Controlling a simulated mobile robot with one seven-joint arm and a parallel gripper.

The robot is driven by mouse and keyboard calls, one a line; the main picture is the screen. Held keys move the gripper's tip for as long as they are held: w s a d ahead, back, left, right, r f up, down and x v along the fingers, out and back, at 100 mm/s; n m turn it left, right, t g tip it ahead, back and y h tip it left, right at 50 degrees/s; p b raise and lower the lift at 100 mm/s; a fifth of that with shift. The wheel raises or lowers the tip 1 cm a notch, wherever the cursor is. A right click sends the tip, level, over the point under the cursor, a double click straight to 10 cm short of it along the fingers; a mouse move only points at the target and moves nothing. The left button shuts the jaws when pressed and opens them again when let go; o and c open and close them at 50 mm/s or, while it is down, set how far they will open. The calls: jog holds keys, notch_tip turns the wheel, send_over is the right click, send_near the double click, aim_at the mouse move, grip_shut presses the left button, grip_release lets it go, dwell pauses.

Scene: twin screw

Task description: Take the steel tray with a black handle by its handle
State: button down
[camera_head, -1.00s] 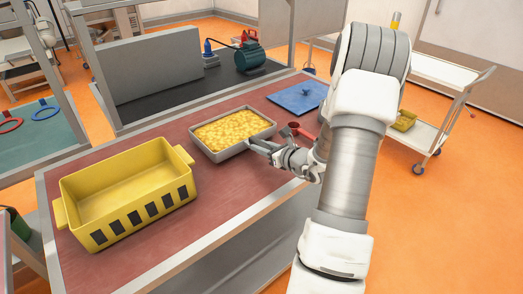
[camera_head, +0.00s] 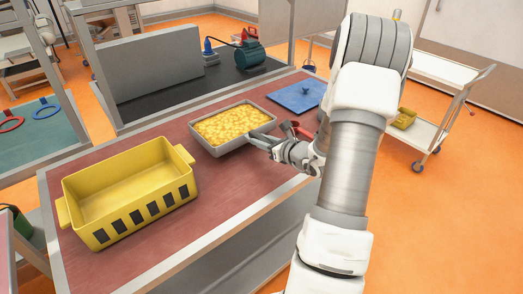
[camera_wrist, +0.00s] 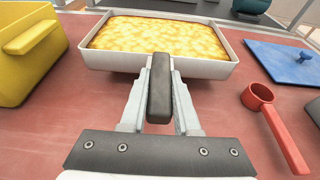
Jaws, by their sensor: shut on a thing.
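The steel tray (camera_head: 223,147) lies on the red-brown tabletop, filled with a yellow, browned food. In the wrist view the tray (camera_wrist: 155,66) is straight ahead, and its black handle (camera_wrist: 160,92) points toward me. My gripper (camera_wrist: 160,105) has one finger on each side of the handle and is shut on it. In the head view my gripper (camera_head: 272,146) is at the tray's near right side, and the handle is mostly hidden by the fingers. I cannot tell whether the tray is lifted clear of the table; it looks level.
A yellow bin (camera_head: 128,190) stands left of the tray. A red scoop (camera_wrist: 265,103) lies close to the right of my gripper. A blue lid (camera_head: 297,97) lies behind it. A grey panel (camera_head: 160,65) stands behind the table. The table front between bin and gripper is clear.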

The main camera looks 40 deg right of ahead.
jog(key=shift+r, duration=0.1)
jog(key=shift+s+d, duration=0.2)
jog(key=shift+s, duration=2.25)
